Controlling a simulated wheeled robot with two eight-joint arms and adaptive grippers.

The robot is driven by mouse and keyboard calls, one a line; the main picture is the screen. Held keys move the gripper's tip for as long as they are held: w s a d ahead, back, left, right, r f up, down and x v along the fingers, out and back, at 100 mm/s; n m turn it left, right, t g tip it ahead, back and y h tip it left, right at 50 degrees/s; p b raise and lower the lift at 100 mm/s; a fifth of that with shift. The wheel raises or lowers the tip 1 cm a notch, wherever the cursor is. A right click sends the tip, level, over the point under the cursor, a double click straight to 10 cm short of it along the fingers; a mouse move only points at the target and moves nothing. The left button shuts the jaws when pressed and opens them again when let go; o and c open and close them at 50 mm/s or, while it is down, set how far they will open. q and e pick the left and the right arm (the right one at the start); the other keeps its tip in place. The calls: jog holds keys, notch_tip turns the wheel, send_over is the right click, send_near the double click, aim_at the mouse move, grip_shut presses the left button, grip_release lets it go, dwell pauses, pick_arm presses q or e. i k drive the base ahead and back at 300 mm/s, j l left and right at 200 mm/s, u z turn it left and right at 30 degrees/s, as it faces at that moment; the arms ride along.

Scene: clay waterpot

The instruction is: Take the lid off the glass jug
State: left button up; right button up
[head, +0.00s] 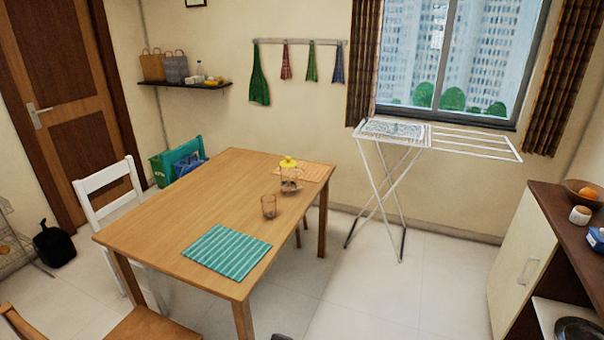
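The glass jug (290,182) stands upright on the wooden table (215,198), near its far right corner and by an orange mat (314,173). A yellow lid (288,162) sits on top of the jug. Whether the jug rests partly on the mat is too small to tell. Neither of my grippers can be made out in the head view.
A clear glass (269,207) stands in front of the jug, and a teal striped mat (227,252) lies nearer. A white chair (107,190) is at the table's left. A drying rack (385,170) and a cabinet (525,260) stand right, with open floor between.

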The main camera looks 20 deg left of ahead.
aim_at(288, 164)
jog(key=i+j+u, duration=0.1)
jog(key=i+u, duration=0.2)
jog(key=i, duration=0.45)
jog(key=i+u, duration=0.25)
jog(key=i, duration=0.45)
jog(key=i+l+u, duration=0.3)
jog(key=i, duration=0.4)
